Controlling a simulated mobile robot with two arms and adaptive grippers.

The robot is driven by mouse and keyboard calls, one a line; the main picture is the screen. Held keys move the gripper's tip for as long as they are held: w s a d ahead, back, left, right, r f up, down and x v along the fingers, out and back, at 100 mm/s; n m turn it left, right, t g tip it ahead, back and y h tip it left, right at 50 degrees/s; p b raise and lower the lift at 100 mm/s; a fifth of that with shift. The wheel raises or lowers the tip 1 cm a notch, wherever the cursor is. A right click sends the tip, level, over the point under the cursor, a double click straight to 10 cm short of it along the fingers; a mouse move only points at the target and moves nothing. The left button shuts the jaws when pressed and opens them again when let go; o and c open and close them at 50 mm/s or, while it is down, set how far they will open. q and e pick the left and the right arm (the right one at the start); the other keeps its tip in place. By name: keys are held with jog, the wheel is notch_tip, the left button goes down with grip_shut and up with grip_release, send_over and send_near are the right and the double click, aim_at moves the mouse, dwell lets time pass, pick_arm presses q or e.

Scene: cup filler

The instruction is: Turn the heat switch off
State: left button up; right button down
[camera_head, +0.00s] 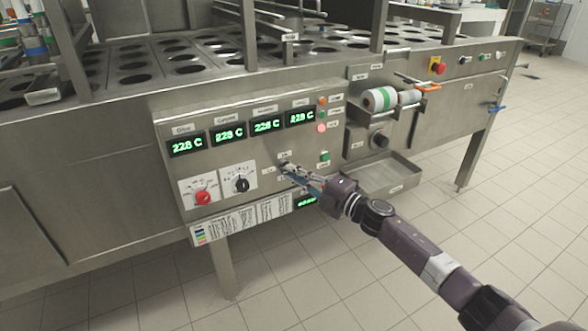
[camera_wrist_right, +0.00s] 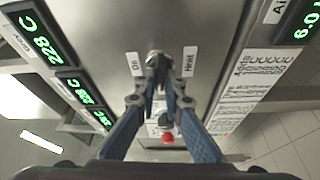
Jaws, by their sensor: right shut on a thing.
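The steel control panel (camera_head: 262,150) faces me in the head view. My right gripper (camera_head: 288,170) reaches up to it from the lower right, at a small switch below the rightmost display. In the right wrist view the gripper (camera_wrist_right: 162,82) is shut on this metal heat switch (camera_wrist_right: 154,57), with one finger on each side. A label "On" (camera_wrist_right: 133,64) is left of the switch, and a label that seems to read "Heat" (camera_wrist_right: 190,60) is right of it. The fingers hide most of the lever, so its position is unclear. My left gripper is out of view.
Green displays (camera_head: 267,125) read about 228 C. A red knob (camera_head: 203,197) and a black knob (camera_head: 240,184) are left of the gripper. Coloured buttons (camera_head: 321,127) are above right. A steel tray (camera_head: 388,180) juts out at the right.

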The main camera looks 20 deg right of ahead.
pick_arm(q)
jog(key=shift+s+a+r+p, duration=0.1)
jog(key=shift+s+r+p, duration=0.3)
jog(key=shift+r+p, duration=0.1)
pick_arm(e)
jog(key=shift+r+n+g, duration=0.1)
jog(key=shift+n+g, duration=0.2)
jog(key=shift+n, duration=0.3)
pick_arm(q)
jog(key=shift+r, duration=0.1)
pick_arm(e)
jog(key=c, duration=2)
grip_release()
jog(key=shift+c, duration=0.2)
jog(key=v, duration=1.2)
jog(key=shift+a, duration=0.1)
